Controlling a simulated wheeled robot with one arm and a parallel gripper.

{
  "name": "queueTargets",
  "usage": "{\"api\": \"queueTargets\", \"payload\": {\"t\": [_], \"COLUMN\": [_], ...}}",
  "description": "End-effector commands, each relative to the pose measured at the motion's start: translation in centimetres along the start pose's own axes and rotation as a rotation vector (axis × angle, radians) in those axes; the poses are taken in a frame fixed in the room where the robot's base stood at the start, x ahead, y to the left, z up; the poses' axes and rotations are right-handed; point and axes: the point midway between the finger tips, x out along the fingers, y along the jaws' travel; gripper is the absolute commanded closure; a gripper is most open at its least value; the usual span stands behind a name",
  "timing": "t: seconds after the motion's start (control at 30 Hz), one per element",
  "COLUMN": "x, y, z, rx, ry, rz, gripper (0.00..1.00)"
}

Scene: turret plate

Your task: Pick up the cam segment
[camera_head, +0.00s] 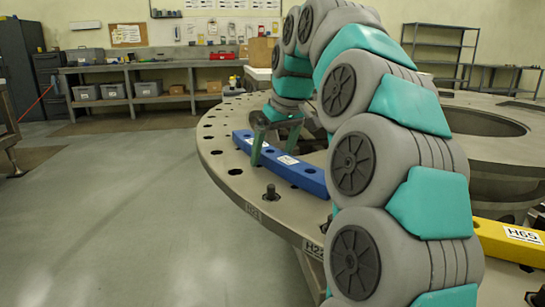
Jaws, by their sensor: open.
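A long blue cam segment (309,178) lies on the rim of the large round metal plate (226,172), left of centre. It has dark holes and a white label. My gripper (273,157) is open, pointing down at the blue segment's far half. Its two green fingers are spread, one toward each side of the label. Whether they touch the segment I cannot tell. A yellow segment (496,238) with a white label lies at the right of the plate, partly hidden by my arm. My arm also covers the near end of the blue segment.
The plate's rim has many holes and an upright bolt (271,192) near the blue segment. A large round opening (478,122) is at the right. A workbench (140,66) with grey bins stands behind. The floor (110,220) on the left is clear.

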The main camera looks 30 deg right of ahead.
Motion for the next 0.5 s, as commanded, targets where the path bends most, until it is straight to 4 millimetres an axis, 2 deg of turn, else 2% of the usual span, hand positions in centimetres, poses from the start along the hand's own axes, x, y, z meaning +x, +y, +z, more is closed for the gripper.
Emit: {"api": "queueTargets", "payload": {"t": [0.13, 0.5], "x": [-0.05, -0.06], "y": [0.01, 0.01], "z": [0.00, 0.01], "rx": [0.000, 0.000], "ry": [0.000, 0.000], "rz": [0.000, 0.000], "gripper": [0.05, 0.46]}}
